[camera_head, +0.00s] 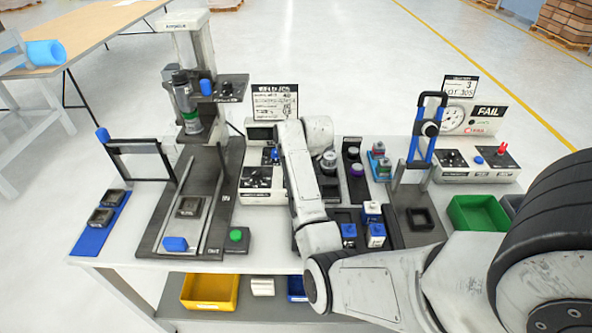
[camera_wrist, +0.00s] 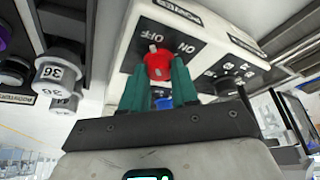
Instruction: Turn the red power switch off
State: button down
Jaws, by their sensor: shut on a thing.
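In the wrist view the red power switch (camera_wrist: 158,66) is a knob on a dark panel (camera_wrist: 192,62) marked ON and OFF on a white box. A pale mark on the knob lies near the OFF lettering. My gripper (camera_wrist: 160,76) has its two green fingers on either side of the knob and is shut on it. In the head view my arm covers the gripper and this knob. The white box (camera_head: 258,197) shows there just left of my arm.
White cylinders (camera_wrist: 62,71) marked 36 stand close to the left in the wrist view. In the head view a press stand (camera_head: 192,80) is left, and a blue-framed stand (camera_head: 424,140) and a tester marked FAIL (camera_head: 490,115) are right. Another red knob (camera_head: 502,149) is on the right-hand box.

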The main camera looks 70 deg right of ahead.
jog(key=shift+r+n, duration=0.1)
jog(key=shift+n, duration=0.2)
jog(key=c, duration=0.9)
grip_release()
jog(key=shift+o, duration=0.2)
jog(key=b+v, duration=0.1)
jog(key=v, duration=0.9)
jog(key=shift+s+r, duration=0.2)
jog(key=shift+r, duration=0.1)
